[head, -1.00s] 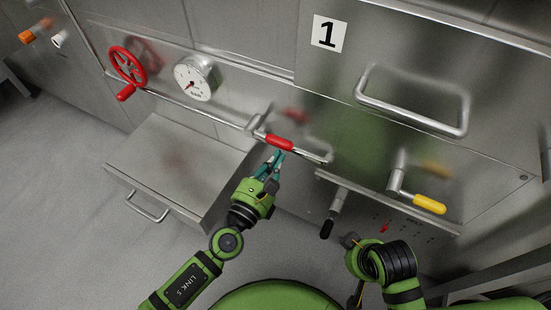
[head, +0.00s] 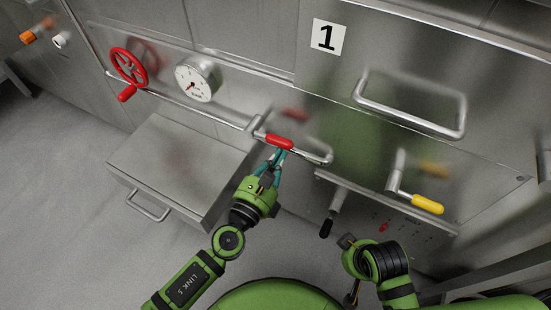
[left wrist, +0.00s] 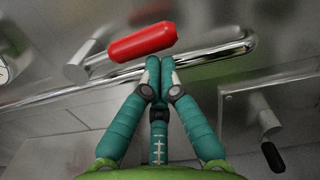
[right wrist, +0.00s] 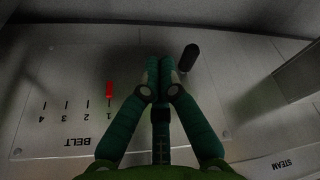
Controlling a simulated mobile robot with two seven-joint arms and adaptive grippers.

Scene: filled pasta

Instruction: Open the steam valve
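A red-gripped lever (head: 279,142) sits on the silver pipe that runs along the machine front, and its red grip also shows large in the left wrist view (left wrist: 142,42). My left gripper (head: 281,153) is just below the red grip; in the left wrist view its fingertips are together, empty, just below the grip's right end. I cannot tell if they touch it. A red handwheel (head: 128,67) and a round gauge (head: 195,79) are farther left. My right gripper (right wrist: 159,64) is shut and empty over a panel; a "STEAM" label (right wrist: 272,167) shows at lower right there.
A black-handled lever (head: 327,227) hangs right of my left gripper. A yellow-gripped lever (head: 427,204) and a bar handle (head: 410,115) are farther right. A metal drawer box (head: 175,165) juts out at left. A "BELT" scale with a red pointer (right wrist: 109,89) is under my right gripper.

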